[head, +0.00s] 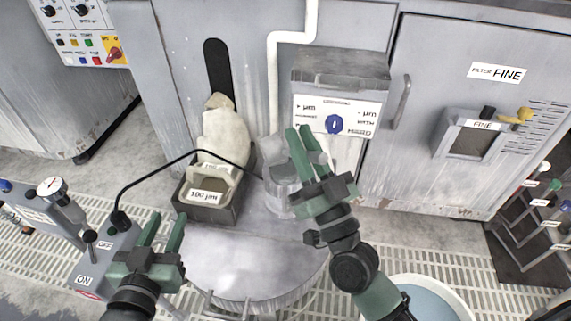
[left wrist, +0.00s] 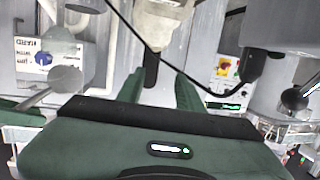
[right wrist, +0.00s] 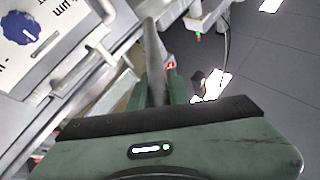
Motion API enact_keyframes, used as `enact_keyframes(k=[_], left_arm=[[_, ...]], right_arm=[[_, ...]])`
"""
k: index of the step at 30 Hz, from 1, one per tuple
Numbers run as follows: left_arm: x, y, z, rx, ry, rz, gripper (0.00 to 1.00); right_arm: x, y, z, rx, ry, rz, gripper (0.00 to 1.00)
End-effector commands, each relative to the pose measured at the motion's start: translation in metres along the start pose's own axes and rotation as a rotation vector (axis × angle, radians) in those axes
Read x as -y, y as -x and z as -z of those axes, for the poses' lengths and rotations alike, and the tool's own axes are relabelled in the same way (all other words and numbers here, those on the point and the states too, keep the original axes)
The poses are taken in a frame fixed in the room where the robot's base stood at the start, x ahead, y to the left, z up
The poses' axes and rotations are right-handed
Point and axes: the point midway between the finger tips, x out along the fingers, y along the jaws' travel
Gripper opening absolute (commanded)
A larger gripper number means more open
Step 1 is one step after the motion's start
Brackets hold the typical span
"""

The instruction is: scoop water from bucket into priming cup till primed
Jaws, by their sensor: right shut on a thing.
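My right gripper (head: 307,140) is shut on a grey rod-like handle (right wrist: 155,60), which I take to be the scoop's. A pale grey scoop-like shape (head: 272,151) shows just left of its fingers in the head view, close above a clear cup (head: 278,192), likely the priming cup, on the round platen. I cannot tell whether they touch or whether water is in either. The white bucket (head: 467,306) with pale blue water (head: 425,298) is at the bottom right, partly behind my right arm. My left gripper (head: 162,229) is open and empty, low at the left.
A dark tray (head: 208,214) with a 100 µm label stands left of the cup, a cream cloth-like item (head: 226,135) behind it. A black cable arcs above the tray. A control box with a blue knob (head: 334,124) hangs behind the right gripper.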

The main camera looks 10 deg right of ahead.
Motion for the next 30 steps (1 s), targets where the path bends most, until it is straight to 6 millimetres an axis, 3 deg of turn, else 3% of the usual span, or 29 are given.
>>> enact_keyframes(k=[30], left_arm=[[0.002,0.003,-0.017,0.087,-0.002,0.004,0.36]], right_arm=[[-0.007,-0.007,-0.002,-0.018,-0.07,-0.037,0.0]])
